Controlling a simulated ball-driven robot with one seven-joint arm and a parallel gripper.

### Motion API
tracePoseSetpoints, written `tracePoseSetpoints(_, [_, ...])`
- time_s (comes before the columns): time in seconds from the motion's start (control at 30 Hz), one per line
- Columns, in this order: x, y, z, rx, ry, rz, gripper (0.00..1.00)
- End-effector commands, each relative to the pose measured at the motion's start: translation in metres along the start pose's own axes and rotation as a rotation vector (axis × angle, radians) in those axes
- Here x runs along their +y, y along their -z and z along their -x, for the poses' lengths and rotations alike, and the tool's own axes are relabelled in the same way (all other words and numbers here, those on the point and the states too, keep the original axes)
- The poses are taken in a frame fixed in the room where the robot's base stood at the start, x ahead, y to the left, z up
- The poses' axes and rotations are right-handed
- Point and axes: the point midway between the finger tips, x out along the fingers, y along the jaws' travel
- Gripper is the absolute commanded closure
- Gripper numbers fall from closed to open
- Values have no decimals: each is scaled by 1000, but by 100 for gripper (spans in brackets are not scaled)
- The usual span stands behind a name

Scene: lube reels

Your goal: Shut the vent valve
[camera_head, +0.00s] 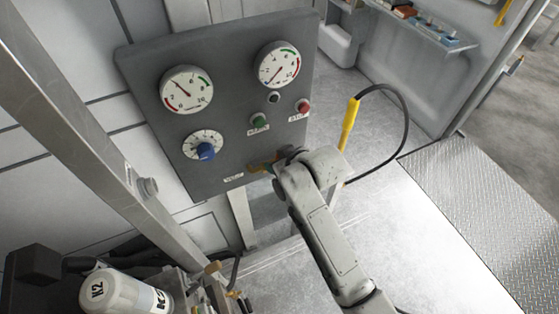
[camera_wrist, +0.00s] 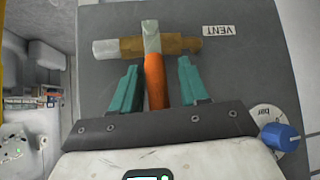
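The vent valve (camera_wrist: 130,46) is a brass body with a grey end piece, running across the top of the wrist view beside a white VENT label (camera_wrist: 217,30). Its orange lever (camera_wrist: 154,80) runs from a metal stem toward my gripper, across the line of the body. My gripper (camera_wrist: 156,82) has its teal fingers spread on either side of the lever, with visible gaps on both sides. In the head view, my gripper (camera_head: 272,163) is at the lower right of the panel, and my wrist hides most of the valve.
The grey panel (camera_head: 222,104) carries two dial gauges (camera_head: 187,90), a blue knob (camera_head: 206,151), a green button (camera_head: 259,121) and a red button (camera_head: 303,106). A yellow-sleeved hose (camera_head: 350,122) hangs right of my wrist. A metal post (camera_head: 75,110) stands at left. The floor at right is clear.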

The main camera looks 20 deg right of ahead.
Motion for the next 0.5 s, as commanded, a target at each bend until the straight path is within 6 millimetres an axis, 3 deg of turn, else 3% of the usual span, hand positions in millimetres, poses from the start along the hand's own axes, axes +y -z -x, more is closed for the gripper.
tracePoseSetpoints(0.33, [1, 1, 5, 4, -3, -1, 54])
tracePoseSetpoints(0.5, [1, 1, 25, 5, -3, -1, 54])
